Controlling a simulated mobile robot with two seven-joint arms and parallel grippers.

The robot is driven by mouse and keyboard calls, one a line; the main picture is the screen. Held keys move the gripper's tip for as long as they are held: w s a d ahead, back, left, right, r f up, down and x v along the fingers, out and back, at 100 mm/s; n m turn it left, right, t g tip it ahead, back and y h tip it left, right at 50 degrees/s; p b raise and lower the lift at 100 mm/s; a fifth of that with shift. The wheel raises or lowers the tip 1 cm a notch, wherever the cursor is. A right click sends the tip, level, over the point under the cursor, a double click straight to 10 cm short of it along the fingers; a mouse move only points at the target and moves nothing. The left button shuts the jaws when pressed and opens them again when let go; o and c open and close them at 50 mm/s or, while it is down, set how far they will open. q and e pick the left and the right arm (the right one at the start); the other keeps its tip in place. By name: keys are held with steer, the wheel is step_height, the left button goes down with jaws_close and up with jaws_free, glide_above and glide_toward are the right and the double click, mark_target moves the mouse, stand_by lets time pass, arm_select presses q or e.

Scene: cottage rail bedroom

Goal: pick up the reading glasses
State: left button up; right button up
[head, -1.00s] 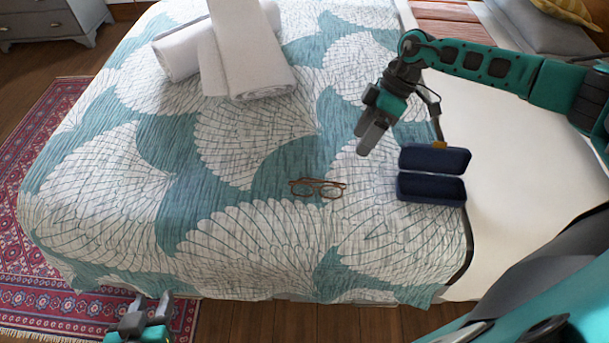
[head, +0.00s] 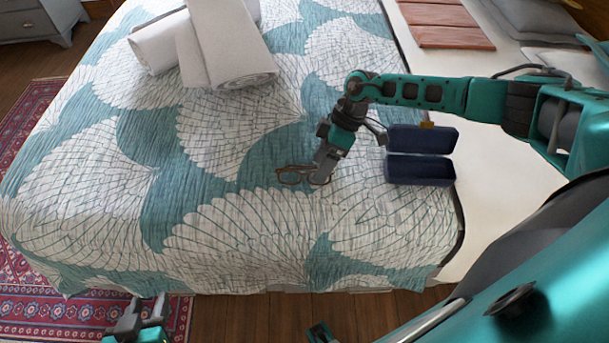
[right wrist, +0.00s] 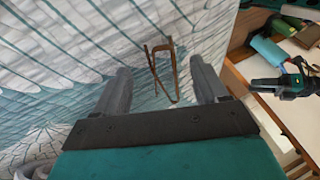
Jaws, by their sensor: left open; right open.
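The reading glasses (head: 296,174) have a brown frame and lie on the patterned bedspread. In the head view my right gripper (head: 320,179) is over their right side and hides part of them. In the right wrist view the glasses (right wrist: 163,72) show between the two spread fingers of my right gripper (right wrist: 162,88), with space on both sides. That gripper is open and holds nothing. My left gripper (head: 139,304) is open and empty beyond the bed's front edge, at the lower left of the head view.
An open dark blue case (head: 420,170) lies on the bed to the right of the glasses. White rolled towels (head: 225,45) lie toward the back. The teal and white bedspread (head: 240,222) around the glasses is flat and clear.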

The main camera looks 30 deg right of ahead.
jaws_close()
stand_by(0.7)
steer(key=shift+r, duration=0.15)
